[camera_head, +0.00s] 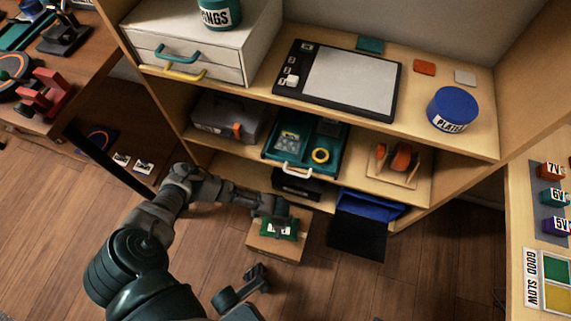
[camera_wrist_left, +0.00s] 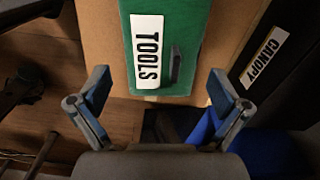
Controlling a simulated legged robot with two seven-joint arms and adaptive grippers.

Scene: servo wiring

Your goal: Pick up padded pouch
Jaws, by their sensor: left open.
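A green pouch (camera_head: 291,234) with a white label lies on top of a brown cardboard box (camera_head: 273,248) on the floor in front of the shelf. In the left wrist view the green pouch (camera_wrist_left: 196,45) shows a white label reading TOOLS and a dark handle. My left gripper (camera_head: 273,210) is above the pouch in the head view. In the left wrist view its two fingers (camera_wrist_left: 160,88) are apart, one on each side of the pouch's near end, with nothing held. My right gripper (camera_head: 256,280) shows at the bottom of the head view; its jaws are unclear.
The shelf (camera_head: 460,135) holds a teal tray (camera_head: 268,155), a tablet (camera_head: 350,85) and a blue tub (camera_head: 453,108). Wooden floor (camera_head: 330,290) is clear in front.

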